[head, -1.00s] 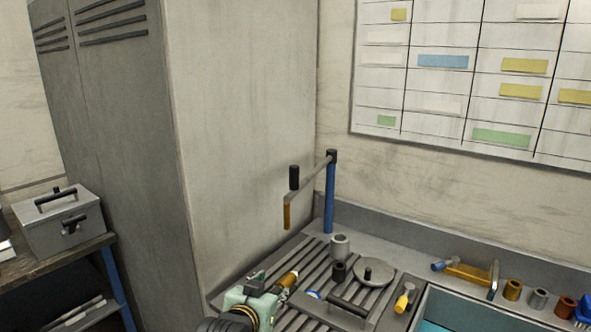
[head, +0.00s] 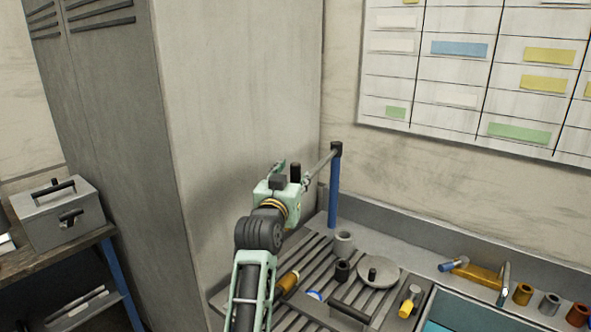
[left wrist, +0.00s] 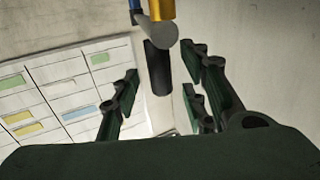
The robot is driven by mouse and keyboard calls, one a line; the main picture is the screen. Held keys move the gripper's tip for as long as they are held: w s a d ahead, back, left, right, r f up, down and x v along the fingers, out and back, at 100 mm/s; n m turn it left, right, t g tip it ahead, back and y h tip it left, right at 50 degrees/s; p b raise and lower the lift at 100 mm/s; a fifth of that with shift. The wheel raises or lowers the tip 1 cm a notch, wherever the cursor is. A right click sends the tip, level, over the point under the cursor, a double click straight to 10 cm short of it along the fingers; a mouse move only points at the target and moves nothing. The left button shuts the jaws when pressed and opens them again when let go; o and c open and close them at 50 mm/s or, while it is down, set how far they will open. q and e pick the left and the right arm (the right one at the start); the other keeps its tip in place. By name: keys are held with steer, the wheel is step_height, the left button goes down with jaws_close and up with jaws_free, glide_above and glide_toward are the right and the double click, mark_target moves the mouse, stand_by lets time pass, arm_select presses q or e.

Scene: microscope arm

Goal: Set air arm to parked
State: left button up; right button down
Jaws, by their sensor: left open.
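The air arm is a grey bar (head: 322,164) reaching from the top of a blue post (head: 333,194). At its free end stands a black handle (head: 295,172), which also shows in the left wrist view (left wrist: 157,70) beside the bar's round grey end (left wrist: 156,33) and a yellow nozzle (left wrist: 161,8). My left gripper (head: 289,178) is at this free end and covers the nozzle in the head view. In the left wrist view its fingers (left wrist: 160,86) are open, one on each side of the black handle, with gaps visible. My right gripper is not in view.
A tall grey cabinet (head: 240,90) stands close on the left. Below is a slatted bench (head: 300,256) with a round lidded dish (head: 377,274), small cylinders and a yellow-handled tool (head: 478,275). A blue tray (head: 450,318) lies at the lower right.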

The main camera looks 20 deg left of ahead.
arm_select(q)
steer(key=shift+w, duration=1.1)
steer(key=shift+w+a+p, duration=0.1)
steer(key=shift+w+p, duration=0.25)
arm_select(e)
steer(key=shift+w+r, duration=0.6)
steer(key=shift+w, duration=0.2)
arm_select(q)
steer(key=shift+c, duration=0.5)
steer(key=shift+f, duration=0.1)
jaws_close()
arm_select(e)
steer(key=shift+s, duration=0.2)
